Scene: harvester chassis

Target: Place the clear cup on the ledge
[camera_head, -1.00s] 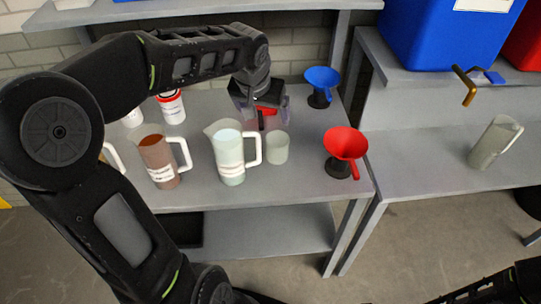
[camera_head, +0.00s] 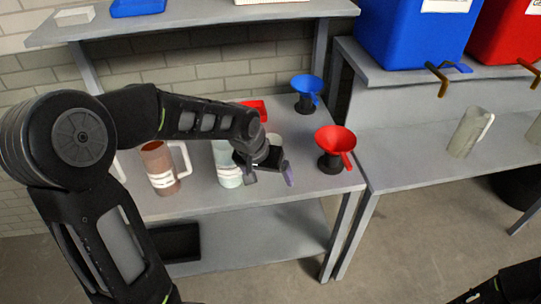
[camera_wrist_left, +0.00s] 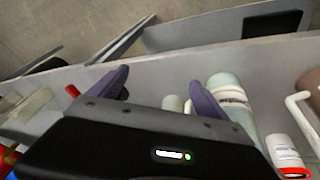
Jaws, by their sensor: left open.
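The clear cup (camera_head: 274,138) is a small pale greenish cup on the left table, mostly hidden behind my left gripper in the head view. In the left wrist view the cup (camera_wrist_left: 172,103) shows between the two fingers, beyond the palm edge. My left gripper (camera_head: 270,177) is open and empty, over the front part of the table on the near side of the cup. No contact with the cup can be made out. The raised shelf (camera_head: 200,22) behind the table looks like the ledge.
A pale pitcher (camera_head: 228,165) stands just left of the gripper, and a brown pitcher (camera_head: 160,168) further left. A red funnel (camera_head: 336,140) and a blue funnel (camera_head: 308,86) stand on the right. A blue bin (camera_head: 405,35) sits on the neighbouring table's shelf.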

